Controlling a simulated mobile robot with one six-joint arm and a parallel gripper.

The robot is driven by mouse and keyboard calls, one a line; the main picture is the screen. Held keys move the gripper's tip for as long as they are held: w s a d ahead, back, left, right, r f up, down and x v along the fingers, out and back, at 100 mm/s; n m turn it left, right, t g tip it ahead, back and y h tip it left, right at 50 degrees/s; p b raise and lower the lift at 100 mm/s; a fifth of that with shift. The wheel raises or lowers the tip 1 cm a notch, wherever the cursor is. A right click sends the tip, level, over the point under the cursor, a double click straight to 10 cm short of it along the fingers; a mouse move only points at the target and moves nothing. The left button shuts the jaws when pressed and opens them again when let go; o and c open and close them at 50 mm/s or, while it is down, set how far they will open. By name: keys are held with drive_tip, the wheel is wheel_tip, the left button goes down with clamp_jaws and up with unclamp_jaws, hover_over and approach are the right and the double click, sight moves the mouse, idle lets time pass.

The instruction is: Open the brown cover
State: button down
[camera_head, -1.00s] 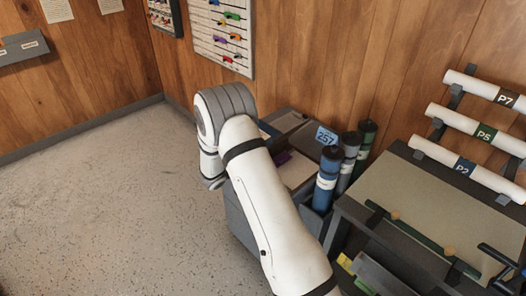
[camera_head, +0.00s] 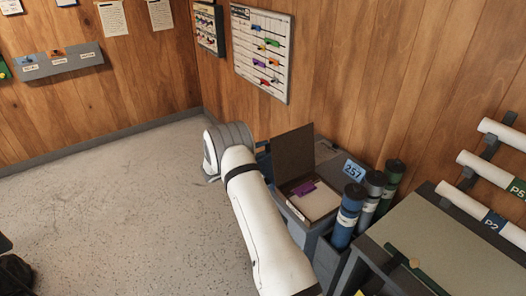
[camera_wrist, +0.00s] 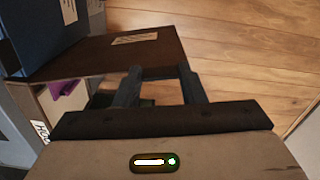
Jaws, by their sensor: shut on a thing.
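The brown cover (camera_head: 293,152) stands raised, close to upright, at the back left of an open box holding white paper (camera_head: 318,204) and a purple item (camera_head: 303,188). In the wrist view, the brown cover (camera_wrist: 95,58) carries a pale label, and the purple item shows below it at the left. My gripper (camera_wrist: 158,73) has its fingertips at the cover's edge and is shut on it. In the head view my arm hides the gripper.
Blue, grey and green tubes (camera_head: 347,215) stand just right of the box, by a tag marked 257 (camera_head: 353,170). A table (camera_head: 450,240) is at the right. The wooden wall is close behind; the floor (camera_head: 110,190) at left is open.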

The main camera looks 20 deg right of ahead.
drive_tip(key=shift+w+a+n, duration=0.2)
drive_tip(key=shift+w+n, duration=0.1)
drive_tip(key=shift+w, duration=0.1)
drive_tip(key=c, duration=1)
unclamp_jaws()
drive_tip(key=shift+w, duration=0.1)
drive_tip(key=shift+o, duration=0.4)
drive_tip(key=shift+d, duration=0.1)
drive_tip(key=shift+f, duration=0.1)
drive_tip(key=s+a+b, duration=0.1)
drive_tip(key=a+b, duration=0.1)
drive_tip(key=a, duration=0.5)
drive_tip(key=shift+s+a, duration=0.25)
drive_tip(key=shift+a, duration=0.1)
